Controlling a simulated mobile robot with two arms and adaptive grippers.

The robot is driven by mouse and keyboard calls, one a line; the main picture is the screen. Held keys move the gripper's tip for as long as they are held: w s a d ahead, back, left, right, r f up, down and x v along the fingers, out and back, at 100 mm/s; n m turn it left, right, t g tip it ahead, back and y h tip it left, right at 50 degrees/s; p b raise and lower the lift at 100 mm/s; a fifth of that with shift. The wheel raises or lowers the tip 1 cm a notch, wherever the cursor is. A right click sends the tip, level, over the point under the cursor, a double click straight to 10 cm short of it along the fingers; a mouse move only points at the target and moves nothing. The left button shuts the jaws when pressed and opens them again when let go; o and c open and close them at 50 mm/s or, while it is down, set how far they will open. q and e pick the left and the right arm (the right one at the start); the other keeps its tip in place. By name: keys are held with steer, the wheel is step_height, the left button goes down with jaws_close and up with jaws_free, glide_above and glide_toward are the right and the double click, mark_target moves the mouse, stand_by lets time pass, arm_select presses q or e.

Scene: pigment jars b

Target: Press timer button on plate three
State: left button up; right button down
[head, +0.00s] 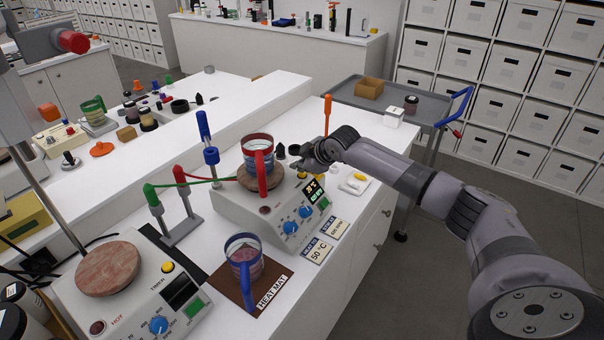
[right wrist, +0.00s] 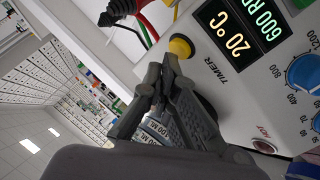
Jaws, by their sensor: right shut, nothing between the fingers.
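The middle hot plate (head: 262,218) has a round brown top bearing a clear beaker (head: 258,160) with a red rim and handle. Its display (right wrist: 243,30) reads 20 °C and 600 RPM in the right wrist view. Its yellow timer button (right wrist: 181,46), labelled TIMER, sits beside the display. My right gripper (right wrist: 168,68) is shut and empty, its fingertips right at the button's edge; I cannot tell whether they touch it. In the head view the right gripper (head: 304,163) is above the plate's far right corner. No plate number is readable. My left gripper is not in view.
Another hot plate (head: 107,268) with a yellow button stands at the front left. A blue-handled mug (head: 243,262) is on the heat mat (head: 262,296). A blue-and-grey stand (head: 208,150) and red and green cables are left of the middle plate. An orange tool (head: 327,115) stands behind the gripper.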

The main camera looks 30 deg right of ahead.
mark_target(301, 175)
steer(key=shift+f, duration=0.45)
steer(key=shift+r, duration=0.1)
steer(key=shift+r+p, duration=0.9)
step_height(301, 175, up, 6)
steer(key=p, duration=0.5)
steer(key=shift+p, duration=0.4)
steer(key=shift+f, duration=0.1)
stand_by(0.3)
